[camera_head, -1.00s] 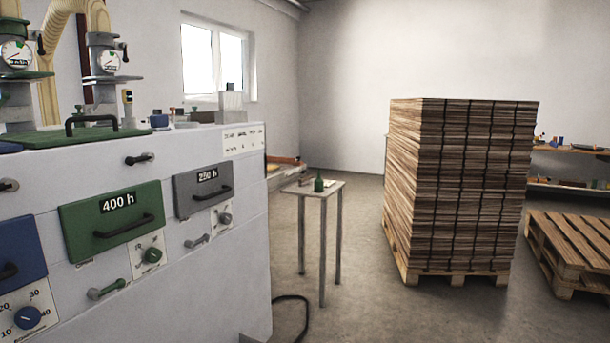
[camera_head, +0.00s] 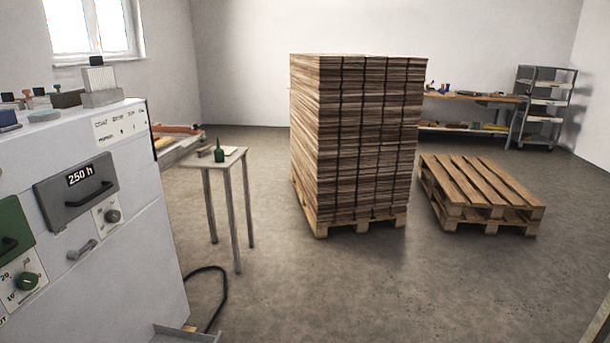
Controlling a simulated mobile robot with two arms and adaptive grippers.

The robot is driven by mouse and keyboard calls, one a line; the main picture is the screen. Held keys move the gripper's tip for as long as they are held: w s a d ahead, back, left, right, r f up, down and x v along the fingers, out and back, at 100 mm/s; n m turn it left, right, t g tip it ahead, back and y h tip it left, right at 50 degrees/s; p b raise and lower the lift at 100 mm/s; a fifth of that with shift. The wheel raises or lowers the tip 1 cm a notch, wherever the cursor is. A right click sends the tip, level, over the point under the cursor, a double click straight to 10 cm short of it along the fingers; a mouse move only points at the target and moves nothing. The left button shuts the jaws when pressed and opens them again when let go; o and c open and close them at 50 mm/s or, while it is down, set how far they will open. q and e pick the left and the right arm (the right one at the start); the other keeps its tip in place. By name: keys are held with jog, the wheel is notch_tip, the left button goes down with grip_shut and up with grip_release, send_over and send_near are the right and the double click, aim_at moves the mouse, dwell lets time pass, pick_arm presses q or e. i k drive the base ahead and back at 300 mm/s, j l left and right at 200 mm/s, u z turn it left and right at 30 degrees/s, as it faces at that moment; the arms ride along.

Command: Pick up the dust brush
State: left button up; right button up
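I cannot make out a dust brush for certain in the head view. A small grey side table (camera_head: 190,160) holds a dark green bottle (camera_head: 219,154) and a small brownish item that is too small to identify. Small objects lie on the workbench (camera_head: 470,95) at the back right, also too small to tell apart. Several small things stand on top of the white machine (camera_head: 125,228), among them a grey block with a ribbed light upright part (camera_head: 99,80). Neither of my grippers is in view.
The machine with its drawers fills the left side. A tall stack of wooden boards (camera_head: 355,140) stands on a pallet in the middle. Empty pallets (camera_head: 482,190) lie right of it. A grey shelf cart (camera_head: 543,105) stands at the back right. A black cable (camera_head: 222,300) lies on the floor.

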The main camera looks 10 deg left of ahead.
aim_at(205, 151)
jog(key=i+l, duration=0.1)
jog(key=i, duration=1.65)
jog(key=i+u, duration=0.15)
jog(key=i, duration=0.45)
jog(key=i+u, duration=0.2)
jog(key=i, duration=0.45)
jog(key=i+l+u, duration=0.15)
jog(key=i, duration=0.45)
